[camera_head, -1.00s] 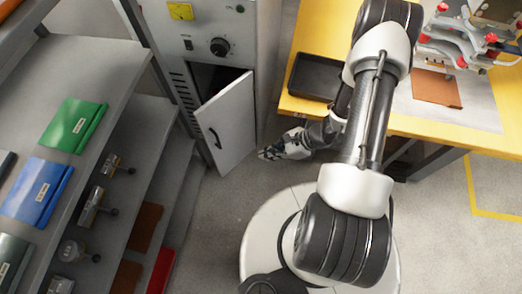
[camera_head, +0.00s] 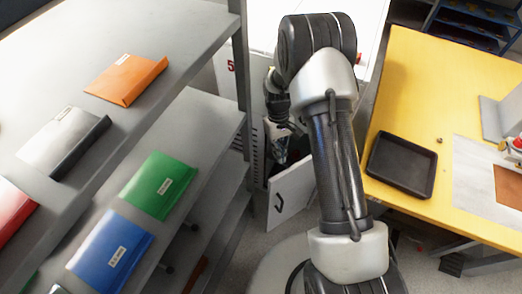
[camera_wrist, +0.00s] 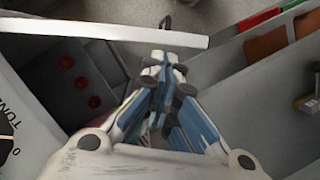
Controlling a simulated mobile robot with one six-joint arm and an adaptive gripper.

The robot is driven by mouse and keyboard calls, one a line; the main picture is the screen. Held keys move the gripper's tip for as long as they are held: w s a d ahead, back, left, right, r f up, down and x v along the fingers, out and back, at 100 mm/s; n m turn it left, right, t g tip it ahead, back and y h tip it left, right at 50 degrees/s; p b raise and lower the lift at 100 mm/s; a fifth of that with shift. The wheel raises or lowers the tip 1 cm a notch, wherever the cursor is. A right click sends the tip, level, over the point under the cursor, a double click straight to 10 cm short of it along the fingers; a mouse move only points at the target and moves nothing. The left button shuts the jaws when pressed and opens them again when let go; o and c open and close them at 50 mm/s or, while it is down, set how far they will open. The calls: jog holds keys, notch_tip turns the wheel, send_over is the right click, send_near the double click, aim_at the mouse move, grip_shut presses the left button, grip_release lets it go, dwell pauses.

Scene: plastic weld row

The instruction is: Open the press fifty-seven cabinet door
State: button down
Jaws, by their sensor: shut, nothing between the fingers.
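The cabinet door (camera_head: 292,196) is a pale grey panel standing partly open, with a dark bar handle (camera_head: 279,203) on its outer face. In the wrist view its pale edge (camera_wrist: 100,31) crosses the top, with the handle (camera_wrist: 166,22) just beyond it. My gripper (camera_head: 279,158) is at the door's upper edge in the head view. In the wrist view my gripper (camera_wrist: 165,60) is shut and empty, its tips close to the door edge on the cabinet-interior side. I cannot tell whether they touch. My arm hides much of the cabinet.
Red round parts (camera_wrist: 80,82) show in the dark opening at left. A grey shelf rack (camera_head: 200,130) with coloured binders stands close on the left. A yellow table (camera_head: 400,95) with a black tray (camera_head: 402,165) stands at right.

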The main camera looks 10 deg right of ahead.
notch_tip(320, 180, down, 8)
jog(key=n+b, duration=0.1)
jog(key=b, duration=0.1)
jog(key=shift+d+f+t+h+b, duration=0.25)
jog(key=shift+d+t+h+b, duration=0.05)
jog(key=shift+h+b, duration=0.1)
dwell(0.4)
